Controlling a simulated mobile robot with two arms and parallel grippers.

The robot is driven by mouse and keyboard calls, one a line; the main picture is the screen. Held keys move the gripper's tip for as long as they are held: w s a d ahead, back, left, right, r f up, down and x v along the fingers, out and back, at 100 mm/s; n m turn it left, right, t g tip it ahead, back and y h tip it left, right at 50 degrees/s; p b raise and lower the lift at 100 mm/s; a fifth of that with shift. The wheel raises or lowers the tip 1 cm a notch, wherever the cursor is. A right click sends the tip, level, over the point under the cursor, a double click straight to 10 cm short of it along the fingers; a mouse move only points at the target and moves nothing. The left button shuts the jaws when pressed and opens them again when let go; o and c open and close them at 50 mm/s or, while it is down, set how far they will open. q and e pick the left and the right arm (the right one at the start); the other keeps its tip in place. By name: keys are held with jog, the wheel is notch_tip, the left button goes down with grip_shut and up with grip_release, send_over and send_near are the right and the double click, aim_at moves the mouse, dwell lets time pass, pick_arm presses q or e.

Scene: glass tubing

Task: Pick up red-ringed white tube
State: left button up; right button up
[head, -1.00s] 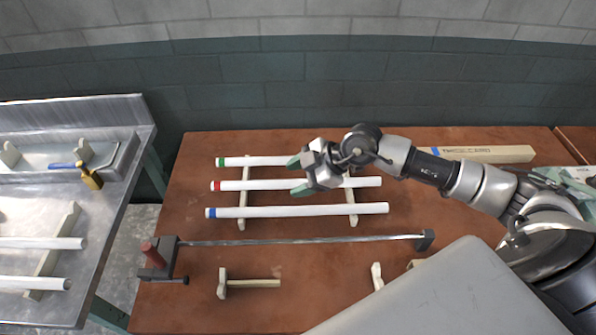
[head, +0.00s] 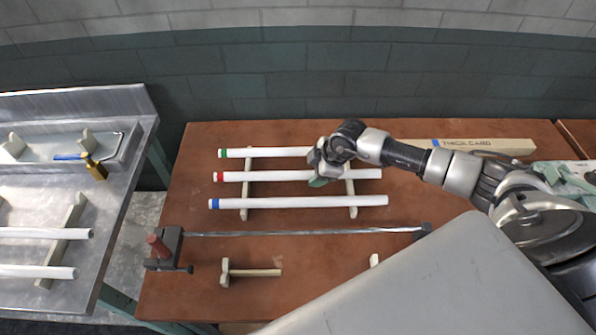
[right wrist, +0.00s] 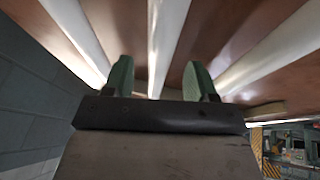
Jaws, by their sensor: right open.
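The red-ringed white tube (head: 265,176) is the middle one of three white tubes lying across two pale supports on the brown table. Its red ring is at its left end. My right gripper (head: 317,172) is over the right half of this tube, with its green fingers open and pointing down. In the right wrist view the green fingers (right wrist: 158,80) are apart, with the middle tube (right wrist: 164,45) running between them. I cannot tell whether they touch it. The gripper hides part of the tube in the head view. My left gripper is not in view.
A green-ringed tube (head: 262,153) lies behind and a blue-ringed tube (head: 300,202) in front, both close by. A long metal bar (head: 300,233) and a small wooden mallet-like piece (head: 250,272) lie nearer. A long box (head: 490,146) is at the back right.

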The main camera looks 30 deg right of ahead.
jog(key=shift+x, duration=0.85)
jog(key=shift+w+d, duration=0.1)
jog(key=shift+c, duration=0.5)
jog(key=c, duration=0.9)
